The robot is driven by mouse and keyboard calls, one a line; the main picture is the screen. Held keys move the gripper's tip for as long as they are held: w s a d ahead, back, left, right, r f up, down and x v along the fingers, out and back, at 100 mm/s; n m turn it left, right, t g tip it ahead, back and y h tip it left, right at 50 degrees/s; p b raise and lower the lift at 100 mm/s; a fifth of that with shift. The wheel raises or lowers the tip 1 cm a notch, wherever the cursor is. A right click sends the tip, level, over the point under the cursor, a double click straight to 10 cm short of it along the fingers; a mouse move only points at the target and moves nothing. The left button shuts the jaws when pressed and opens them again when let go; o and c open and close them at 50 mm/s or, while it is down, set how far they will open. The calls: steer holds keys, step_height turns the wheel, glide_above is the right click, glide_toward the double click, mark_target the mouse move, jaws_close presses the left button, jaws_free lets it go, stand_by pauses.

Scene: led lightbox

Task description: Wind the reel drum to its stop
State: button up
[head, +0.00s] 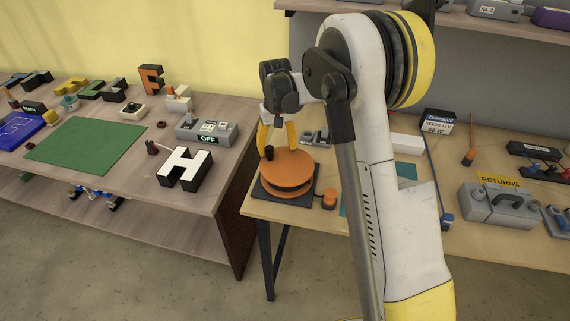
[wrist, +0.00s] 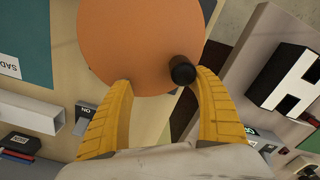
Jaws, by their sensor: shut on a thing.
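The reel drum (head: 292,168) is a round orange disc with a dark band below its top, on a black square base (head: 302,197) at the table's left end. Its orange top (wrist: 135,40) fills the upper middle of the wrist view. A black upright knob (wrist: 182,72) stands near its rim, also seen in the head view (head: 268,153). The knob lies against the right finger in the wrist view; contact with the left finger is unclear. A small orange button (head: 329,197) sits beside the base.
A left bench holds a white-faced H block (head: 185,168), a green mat (head: 88,142) and a grey box marked OFF (head: 205,130). A grey returns box (head: 498,204) stands at right. My arm hides much of the table's middle. A gap separates the tables.

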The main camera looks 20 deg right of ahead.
steer(key=shift+s+d, duration=0.1)
steer(key=shift+d, duration=0.15)
steer(key=o, duration=0.3)
steer(key=shift+d, duration=0.5)
